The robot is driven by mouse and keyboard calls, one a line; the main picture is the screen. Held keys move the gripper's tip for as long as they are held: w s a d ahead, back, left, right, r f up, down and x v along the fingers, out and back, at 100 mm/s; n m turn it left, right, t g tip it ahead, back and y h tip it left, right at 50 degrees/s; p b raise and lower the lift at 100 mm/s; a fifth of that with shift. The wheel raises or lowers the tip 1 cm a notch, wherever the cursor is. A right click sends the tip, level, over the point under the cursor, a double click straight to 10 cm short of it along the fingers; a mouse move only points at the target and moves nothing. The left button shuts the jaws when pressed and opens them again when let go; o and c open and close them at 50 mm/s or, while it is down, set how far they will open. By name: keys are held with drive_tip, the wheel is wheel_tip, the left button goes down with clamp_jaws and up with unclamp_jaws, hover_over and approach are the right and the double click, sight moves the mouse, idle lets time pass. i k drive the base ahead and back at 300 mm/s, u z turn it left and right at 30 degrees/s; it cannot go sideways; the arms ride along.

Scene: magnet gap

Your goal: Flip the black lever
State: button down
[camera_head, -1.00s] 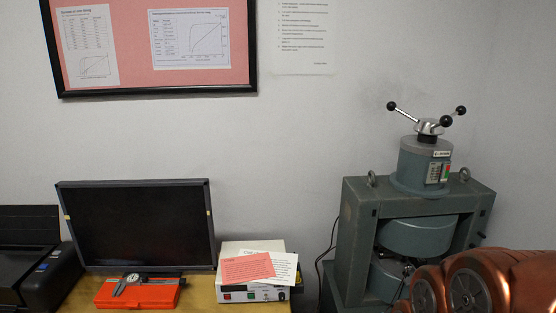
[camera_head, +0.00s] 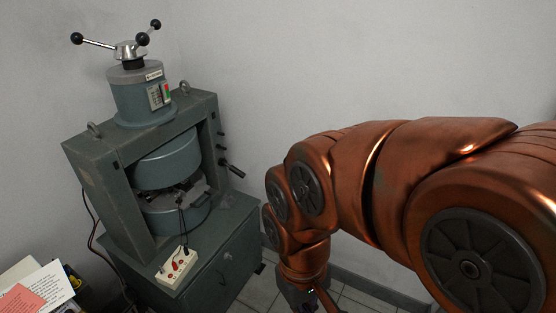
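A grey-green electromagnet (camera_head: 78,157) stands left of centre on a cabinet. A short black lever (camera_head: 233,168) sticks out from the right side of its frame, below some small dark knobs. On top, a silver hub (camera_head: 128,50) carries handles with black ball ends. My gripper (camera_head: 308,300) is at the bottom edge, below my copper arm, to the right of the cabinet and well apart from the lever. Only its upper part shows, and its fingers are cut off by the frame.
A white box (camera_head: 176,268) with red terminals and cables sits on the front of the cabinet (camera_head: 225,262). Papers (camera_head: 30,290) lie at the lower left. Bare wall and tiled floor (camera_head: 352,298) show to the right of the magnet.

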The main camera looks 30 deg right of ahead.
sight(236, 171)
drive_tip(key=z, duration=0.3)
drive_tip(key=k, duration=0.65)
drive_tip(key=z, duration=0.3)
drive_tip(key=i, duration=1.45)
drive_tip(key=u, duration=0.45)
